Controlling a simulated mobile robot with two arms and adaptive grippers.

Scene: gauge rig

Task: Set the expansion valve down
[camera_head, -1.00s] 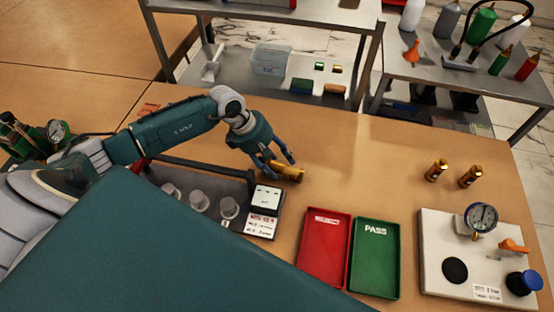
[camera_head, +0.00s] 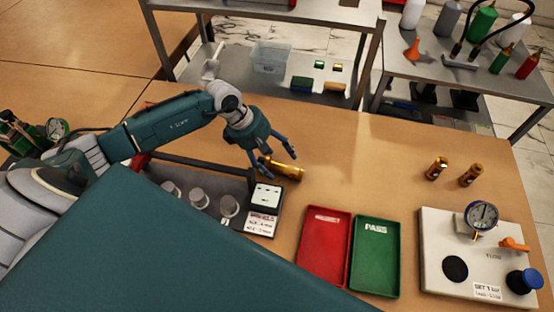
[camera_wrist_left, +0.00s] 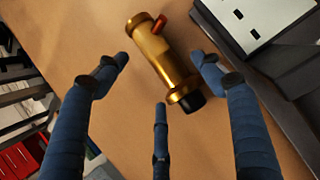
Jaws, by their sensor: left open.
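The brass expansion valve (camera_head: 284,170) lies on its side on the wooden table, just beyond the black rack's right end. In the left wrist view the valve (camera_wrist_left: 160,55) shows a small red part near one end and a black end. My left gripper (camera_head: 277,160) is open at the valve. In the left wrist view its blue fingers (camera_wrist_left: 160,75) are spread, with the valve lying between and beyond them, and no finger clearly closed on it. My right gripper is not in view.
A black rack (camera_head: 240,187) with grey knobs and a white socket block (camera_head: 265,197) stands close to the gripper. A red tray (camera_head: 325,248) and a green PASS tray (camera_head: 375,257) lie nearer. Two brass valves (camera_head: 437,168) stand upright near a gauge panel (camera_head: 440,240). Table between is clear.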

